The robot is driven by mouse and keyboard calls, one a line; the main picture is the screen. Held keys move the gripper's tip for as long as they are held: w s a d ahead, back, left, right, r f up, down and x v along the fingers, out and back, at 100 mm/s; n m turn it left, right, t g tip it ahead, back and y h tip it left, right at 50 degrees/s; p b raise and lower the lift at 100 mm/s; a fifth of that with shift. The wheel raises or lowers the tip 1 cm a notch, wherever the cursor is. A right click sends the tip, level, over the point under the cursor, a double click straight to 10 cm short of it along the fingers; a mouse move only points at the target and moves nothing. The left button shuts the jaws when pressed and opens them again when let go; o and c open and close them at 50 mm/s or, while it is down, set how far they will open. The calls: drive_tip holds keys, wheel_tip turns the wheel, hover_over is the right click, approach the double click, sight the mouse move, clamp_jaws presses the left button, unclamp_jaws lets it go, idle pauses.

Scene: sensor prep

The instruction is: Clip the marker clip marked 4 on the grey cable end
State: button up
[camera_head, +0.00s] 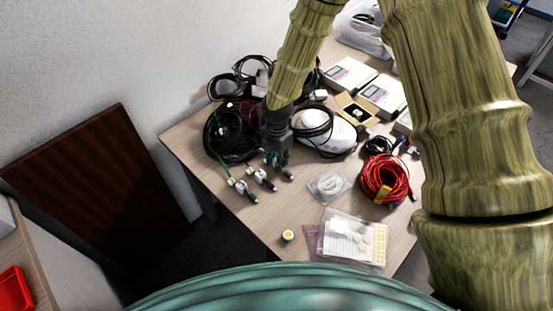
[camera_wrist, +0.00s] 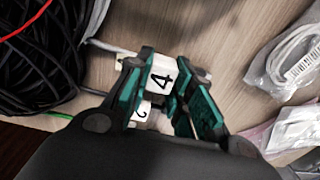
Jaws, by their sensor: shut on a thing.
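My gripper (camera_head: 276,160) is low over the left part of the table. In the wrist view its teal-padded fingers (camera_wrist: 164,78) are shut on the white marker clip marked 4 (camera_wrist: 160,72). The grey cable end (camera_wrist: 106,46) comes in from the left and lines up with the clip. A grey piece shows again just right of the clip. I cannot tell whether the clip is around the cable or only against it. Another white piece with a dark digit (camera_wrist: 140,112) shows below, partly hidden by the fingers.
A green cable (camera_head: 222,163) with a white clip (camera_head: 240,186) lies to the left. Black cable coils (camera_head: 226,140) lie behind it. A bagged white cable (camera_head: 328,184), red cable coil (camera_head: 384,178) and bag of labels (camera_head: 350,240) lie right. The front left table is mostly clear.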

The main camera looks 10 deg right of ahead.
drive_tip(key=shift+f, duration=0.7)
idle(1.0)
drive_tip(key=o, duration=0.9)
drive_tip(key=shift+c, duration=0.2)
drive_tip(key=shift+r, duration=0.1)
drive_tip(key=shift+r+p, duration=2.2)
drive_tip(key=shift+r, duration=0.75)
